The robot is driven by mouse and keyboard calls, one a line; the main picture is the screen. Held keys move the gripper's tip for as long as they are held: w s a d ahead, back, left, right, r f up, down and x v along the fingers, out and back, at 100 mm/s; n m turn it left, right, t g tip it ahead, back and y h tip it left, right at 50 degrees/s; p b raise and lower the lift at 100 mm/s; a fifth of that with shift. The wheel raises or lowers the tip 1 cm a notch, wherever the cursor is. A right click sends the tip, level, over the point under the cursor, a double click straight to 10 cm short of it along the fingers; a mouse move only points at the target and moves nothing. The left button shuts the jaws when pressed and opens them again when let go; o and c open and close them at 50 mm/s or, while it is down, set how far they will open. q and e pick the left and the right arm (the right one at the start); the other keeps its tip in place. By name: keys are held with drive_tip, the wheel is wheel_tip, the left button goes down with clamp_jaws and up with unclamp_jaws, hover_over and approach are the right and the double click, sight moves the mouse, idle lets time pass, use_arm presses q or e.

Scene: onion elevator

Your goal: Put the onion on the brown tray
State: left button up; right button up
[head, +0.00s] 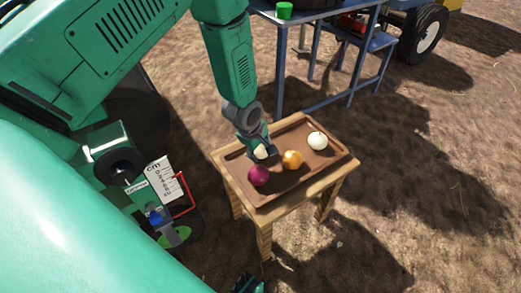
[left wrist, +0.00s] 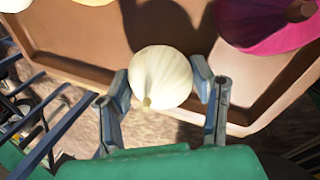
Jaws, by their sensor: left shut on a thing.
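The brown tray (head: 310,168) lies on a small wooden table in the head view. My left gripper (head: 258,147) reaches down over the tray's left part. It is shut on a pale cream onion (head: 262,152), which also shows between the two fingers (left wrist: 163,88) in the left wrist view (left wrist: 160,75). A red-purple onion (head: 258,176), an orange onion (head: 292,159) and a white onion (head: 317,140) sit on the tray. My right gripper is not clearly in view.
The wooden table (head: 265,215) stands on bare dirt. A blue metal frame (head: 279,75) with a green cup (head: 284,10) stands behind it. A wheeled vehicle (head: 424,35) is at the top right. Bare tray surface shows around the onions.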

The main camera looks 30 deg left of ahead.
use_arm(q)
drive_tip(key=o, duration=1.3)
drive_tip(key=shift+f, duration=0.1)
drive_tip(key=shift+o, duration=0.2)
drive_tip(key=p+v, duration=0.5)
drive_tip(key=v, duration=0.7)
drive_tip(key=s+d+f+m+g, duration=0.1)
drive_tip(key=s+f+m, duration=0.1)
drive_tip(key=s+m, duration=0.4)
drive_tip(key=s+d+f+m+g, duration=0.1)
drive_tip(key=s+f+m, duration=0.2)
drive_tip(key=s, duration=0.8)
drive_tip(key=s+d+f+m+g, duration=0.1)
drive_tip(key=s+d+f+m, duration=0.1)
drive_tip(key=s+m, duration=0.6)
drive_tip(key=shift+s+f+m, duration=0.3)
drive_tip(key=shift+s+f, duration=0.25)
drive_tip(key=shift+f, duration=0.2)
drive_tip(key=shift+d, duration=0.1)
